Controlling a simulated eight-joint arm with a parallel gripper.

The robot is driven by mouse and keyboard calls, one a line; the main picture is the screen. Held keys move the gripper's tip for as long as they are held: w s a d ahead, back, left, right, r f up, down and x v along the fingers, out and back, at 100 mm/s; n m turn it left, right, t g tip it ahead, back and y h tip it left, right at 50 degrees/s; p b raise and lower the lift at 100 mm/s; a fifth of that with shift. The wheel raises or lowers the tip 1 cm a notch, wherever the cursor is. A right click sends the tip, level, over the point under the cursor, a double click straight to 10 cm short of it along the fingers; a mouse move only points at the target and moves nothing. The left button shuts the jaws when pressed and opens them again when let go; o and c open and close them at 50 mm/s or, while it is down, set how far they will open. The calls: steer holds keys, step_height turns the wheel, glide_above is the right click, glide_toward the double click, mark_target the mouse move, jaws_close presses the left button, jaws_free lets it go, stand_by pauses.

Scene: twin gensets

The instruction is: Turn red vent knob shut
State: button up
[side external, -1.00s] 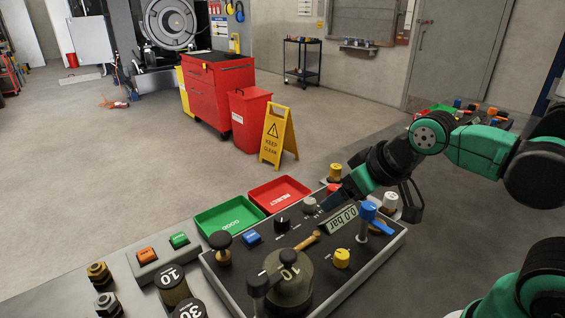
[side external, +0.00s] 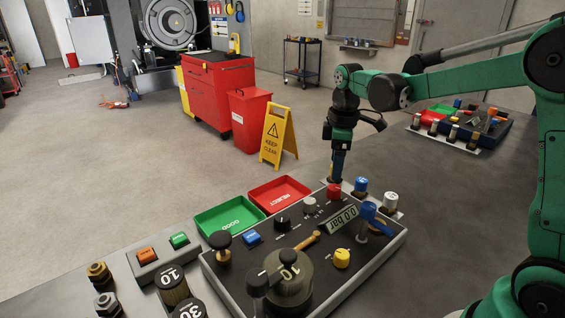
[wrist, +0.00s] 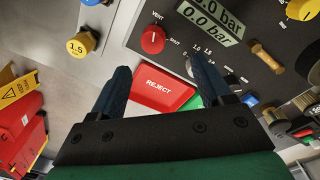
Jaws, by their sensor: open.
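The red vent knob (side external: 334,191) sits on the dark panel (side external: 225,282) near its far edge. In the wrist view, the red knob (wrist: 153,39) is near the top, with VENT lettered above it and SHUT to its right. My gripper (side external: 336,178) points down just behind the knob in the side view. In the wrist view, my gripper (wrist: 160,72) has its two dark fingers spread and nothing between them. The knob lies beyond the fingertips, apart from them.
The red REJECT tray (wrist: 165,88) shows below the fingers; the green GOOD tray (side external: 228,215) is beside it. A yellow 1.5 cap (wrist: 80,45), a blue cap (side external: 361,184) and a white cap (side external: 390,199) stand near the panel. A blue-handled valve (side external: 370,212) rises at its right.

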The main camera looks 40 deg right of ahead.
mark_target(334, 187)
steer(key=shift+w+d+f+n+g, duration=0.3)
steer(key=shift+d+f+n, duration=0.1)
steer(key=shift+d+f, duration=0.15)
steer(key=shift+f, duration=2.8)
jaws_close()
